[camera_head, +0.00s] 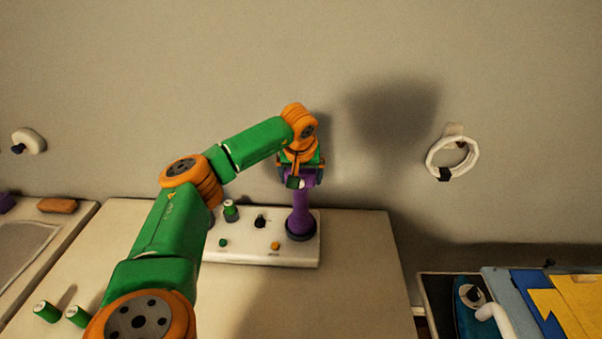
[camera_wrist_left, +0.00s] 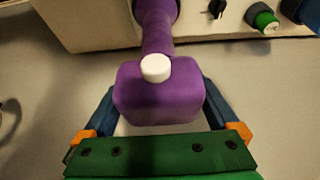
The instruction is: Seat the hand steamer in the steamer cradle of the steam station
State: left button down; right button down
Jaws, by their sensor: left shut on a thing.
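The purple hand steamer (camera_head: 301,209) stands about upright at the right end of the white steam station (camera_head: 262,254). Its flared lower end meets a dark round ring, the steamer cradle (camera_head: 300,236); I cannot tell how deep it sits. My left gripper (camera_head: 300,178) is shut on the steamer's upper block. In the left wrist view that purple block (camera_wrist_left: 158,108), with a white button on it, lies between the blue fingers of my left gripper (camera_wrist_left: 160,90). The handle runs away to a wider purple end at the top edge. My right gripper is not in view.
The station carries a green cylinder (camera_head: 230,211), a black knob (camera_head: 260,221) and an orange button (camera_head: 275,246). Two green cylinders (camera_head: 47,312) stand at the table's front left. A white ring (camera_head: 452,159) hangs on the wall. Folded cloths (camera_head: 570,300) lie at right.

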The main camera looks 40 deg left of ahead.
aim_at(300, 170)
pick_arm(q)
jog(key=shift+f, duration=0.55)
grip_release()
jog(key=shift+s+d+r+b, duration=0.1)
jog(key=shift+d+r+b, duration=0.1)
jog(key=shift+b, duration=0.15)
jog(key=b+v, duration=0.1)
jog(key=v, duration=0.5)
jog(key=shift+b, duration=0.35)
jog(key=shift+s+d+r, duration=0.1)
jog(key=shift+s+r, duration=0.05)
jog(key=shift+r, duration=0.2)
jog(key=shift+f, duration=0.1)
